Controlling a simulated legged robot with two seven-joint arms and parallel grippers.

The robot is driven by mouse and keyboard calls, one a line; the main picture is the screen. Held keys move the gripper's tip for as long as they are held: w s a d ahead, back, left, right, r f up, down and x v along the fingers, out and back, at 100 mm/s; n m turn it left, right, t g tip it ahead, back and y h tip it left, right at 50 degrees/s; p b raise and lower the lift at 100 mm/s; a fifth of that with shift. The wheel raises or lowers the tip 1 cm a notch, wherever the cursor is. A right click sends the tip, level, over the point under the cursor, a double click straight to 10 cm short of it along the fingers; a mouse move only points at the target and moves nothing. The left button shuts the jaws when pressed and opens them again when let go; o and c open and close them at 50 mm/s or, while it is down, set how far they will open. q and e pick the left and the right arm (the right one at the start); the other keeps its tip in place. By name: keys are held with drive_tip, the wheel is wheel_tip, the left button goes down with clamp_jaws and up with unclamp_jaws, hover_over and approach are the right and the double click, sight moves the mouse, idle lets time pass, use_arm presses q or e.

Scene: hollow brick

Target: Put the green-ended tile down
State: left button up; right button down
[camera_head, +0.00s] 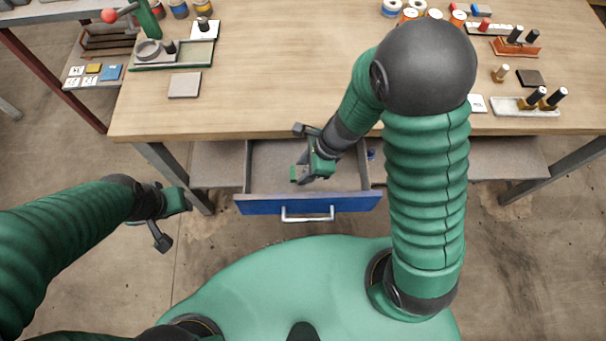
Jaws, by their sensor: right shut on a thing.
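My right gripper (304,174) is over the open drawer of the workbench, pointing down and to the left. It is shut on a small piece with a green end (295,174), which I take to be the green-ended tile. Most of the tile is hidden by the fingers, and I cannot tell whether it touches the drawer floor. The drawer (270,165) has a blue front and a silver handle, and its visible floor is bare grey. My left gripper (178,201) is off to the left, in front of the bench; its fingers are not clear.
The wooden bench top (270,70) is clear in the middle. A grey square tile (184,85) and a green-edged tray (175,55) lie at its left. A pale block with dark pegs (525,106) and an orange holder (515,47) stand at the right, beyond my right arm.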

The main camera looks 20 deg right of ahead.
drive_tip(key=d+f, duration=0.2)
drive_tip(key=shift+f, duration=0.35)
drive_tip(key=shift+r, duration=0.1)
drive_tip(key=shift+a, duration=0.25)
drive_tip(key=c, duration=1.2)
unclamp_jaws()
drive_tip(key=shift+a, duration=0.3)
drive_tip(key=shift+c, duration=0.2)
drive_tip(key=o, duration=0.3)
drive_tip(key=shift+a, duration=0.15)
drive_tip(key=shift+o, duration=0.2)
drive_tip(key=shift+d, duration=0.45)
use_arm(q)
drive_tip(key=r+p, duration=0.1)
drive_tip(key=p, duration=0.1)
drive_tip(key=d+r+p, duration=0.1)
drive_tip(key=r, duration=0.1)
drive_tip(key=r+p, duration=0.2)
drive_tip(key=shift+d+p, duration=0.25)
drive_tip(key=shift+p, duration=0.05)
use_arm(e)
drive_tip(key=s+d+r+n+h, duration=0.2)
drive_tip(key=d+r+n, duration=0.1)
drive_tip(key=r+n, duration=0.4)
drive_tip(key=s+d+r+n+t+h, duration=0.1)
drive_tip(key=d+r+n, duration=0.3)
drive_tip(key=r+n, duration=0.4)
drive_tip(key=s+n+h, duration=0.1)
drive_tip(key=n, duration=0.5)
drive_tip(key=shift+d+r, duration=0.25)
